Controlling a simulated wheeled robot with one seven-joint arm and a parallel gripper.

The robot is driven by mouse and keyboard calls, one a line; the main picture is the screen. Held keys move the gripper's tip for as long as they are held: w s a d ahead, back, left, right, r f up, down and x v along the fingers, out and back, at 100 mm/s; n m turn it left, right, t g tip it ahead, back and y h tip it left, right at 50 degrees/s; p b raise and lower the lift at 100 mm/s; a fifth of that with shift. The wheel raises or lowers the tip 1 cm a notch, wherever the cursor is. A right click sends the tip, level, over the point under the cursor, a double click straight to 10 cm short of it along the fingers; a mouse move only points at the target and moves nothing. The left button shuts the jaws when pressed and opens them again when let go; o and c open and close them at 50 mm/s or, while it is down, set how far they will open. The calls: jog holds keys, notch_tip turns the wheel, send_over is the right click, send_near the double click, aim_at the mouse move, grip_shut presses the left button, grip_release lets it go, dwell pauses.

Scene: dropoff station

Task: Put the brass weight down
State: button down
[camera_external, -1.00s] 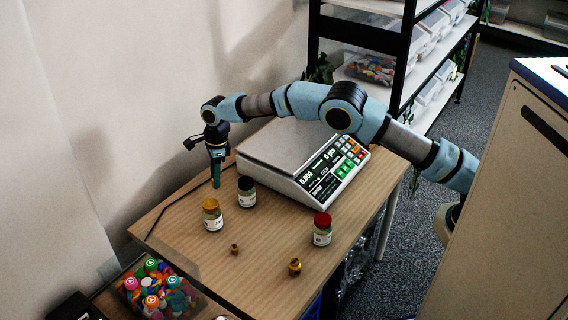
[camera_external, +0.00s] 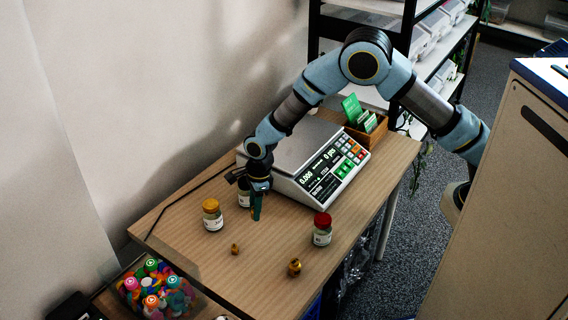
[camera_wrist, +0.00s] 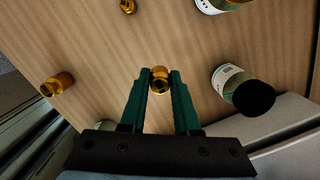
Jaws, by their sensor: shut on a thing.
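My gripper (camera_external: 256,216) hangs over the wooden table, in front of the scale and between the yellow-capped and red-capped jars. In the wrist view its green fingers (camera_wrist: 160,82) are shut on a small brass weight (camera_wrist: 160,74) at their tips. That weight cannot be made out in the external view, and I cannot tell how far it is above the table. Two other brass weights stand on the table: a smaller one (camera_external: 235,249) and a larger one (camera_external: 295,267). Both also show in the wrist view, one at the top (camera_wrist: 128,6) and one at the left (camera_wrist: 57,84).
The yellow-capped jar (camera_external: 212,216) is left of my gripper; a black-capped jar (camera_wrist: 245,90) is close behind it. The red-capped jar (camera_external: 322,230) is to the right. The scale (camera_external: 320,175) and a card box (camera_external: 370,133) stand behind. Bare table (camera_external: 270,235) lies in front.

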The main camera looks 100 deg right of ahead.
aim_at(256, 232)
jog(key=shift+f+p, duration=0.8)
jog(key=shift+f, duration=2.25)
jog(key=shift+f, duration=0.1)
jog(key=shift+f, duration=0.15)
jog(key=c, duration=0.6)
grip_release()
jog(key=shift+c, duration=0.2)
